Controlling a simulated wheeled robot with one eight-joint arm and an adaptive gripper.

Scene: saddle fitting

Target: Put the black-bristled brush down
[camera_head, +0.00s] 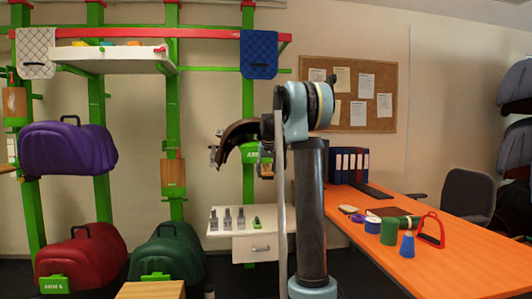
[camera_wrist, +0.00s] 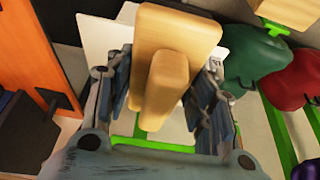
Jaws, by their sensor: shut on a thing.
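My gripper (camera_wrist: 166,95) shows in the wrist view, with a finger on each side of a pale wooden piece, and is shut on it. This piece is the wooden body of the brush (camera_wrist: 180,35), with a narrower raised wooden grip toward the camera. In the head view, I cannot clearly make out the brush or my gripper's fingertips beside my arm.
A white drawer unit (camera_head: 270,246) carries small tools. Purple (camera_head: 66,148), red (camera_head: 82,259) and green (camera_head: 168,256) saddles stand left.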

